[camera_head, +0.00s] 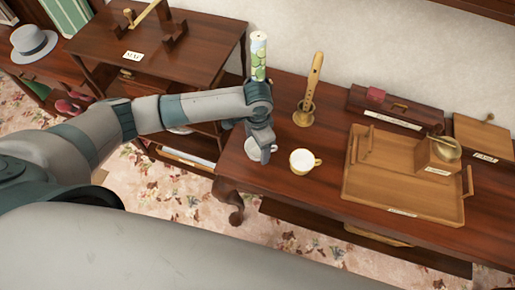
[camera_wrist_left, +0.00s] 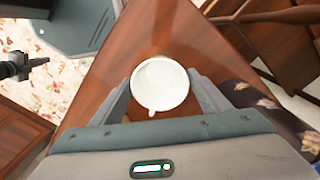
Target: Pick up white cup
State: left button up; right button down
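A white cup (camera_head: 253,151) stands near the left end of the long wooden table (camera_head: 290,185), partly hidden by my left gripper (camera_head: 262,148). In the left wrist view the white cup (camera_wrist_left: 160,84) is seen from above, round, with a small handle toward the palm. The fingers of my left gripper (camera_wrist_left: 161,95) stand apart, one on each side of it. I cannot tell whether they touch it. A second white cup (camera_head: 303,161) with a gold handle stands just to the right. My right gripper is not in view.
A brass holder with a flute (camera_head: 311,88) and a green patterned cylinder (camera_head: 259,55) stand behind the cups. A wooden tray (camera_head: 385,205) with a box (camera_head: 437,155) fills the table's middle. A side table (camera_head: 205,35) is at the left.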

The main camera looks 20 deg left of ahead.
pick_arm(q)
jog(key=c, duration=0.7)
jog(key=shift+o, duration=0.2)
jog(key=shift+r, duration=0.15)
jog(key=shift+r+b, duration=0.4)
jog(key=shift+r, duration=0.2)
notch_tip(320, 180, up, 2)
jog(key=shift+r+b, duration=0.25)
jog(key=shift+b, duration=0.35)
jog(key=w+d+r+b, duration=0.2)
jog(key=d+r, duration=0.5)
jog(key=d, duration=0.4)
jog(key=shift+w+d+b, duration=0.25)
jog(key=shift+b, duration=0.6)
